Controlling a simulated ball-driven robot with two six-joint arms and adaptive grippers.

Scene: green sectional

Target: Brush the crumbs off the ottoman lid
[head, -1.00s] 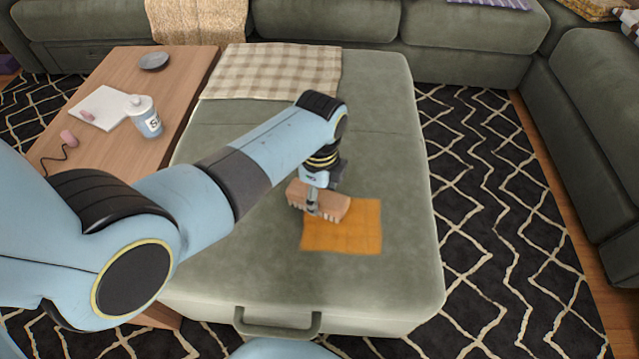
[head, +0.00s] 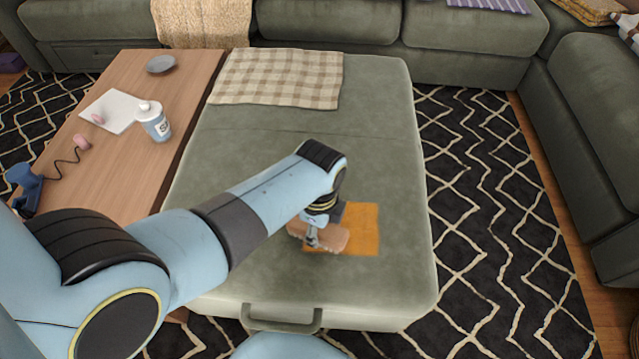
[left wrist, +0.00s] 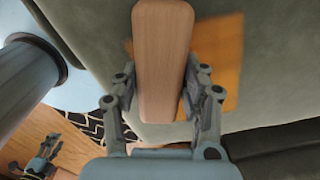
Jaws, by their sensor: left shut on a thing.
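The green ottoman lid (head: 270,160) fills the middle of the head view. My left gripper (head: 314,236) is shut on a wooden-backed brush (head: 330,237), held over the left part of an orange cloth patch (head: 366,228) on the lid. In the left wrist view the brush (left wrist: 162,60) stands between the two fingers (left wrist: 162,105), with the orange patch (left wrist: 222,60) behind it. I cannot tell whether the bristles touch the lid. No crumbs can be made out.
A checked cloth (head: 280,78) lies on the lid's far end. A wooden table (head: 120,170) at the left bears a white bottle (head: 154,122), a grey dish (head: 160,64) and a white sheet (head: 112,110). A handle (head: 281,320) is on the ottoman's near side. Patterned rug (head: 480,210) lies at the right.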

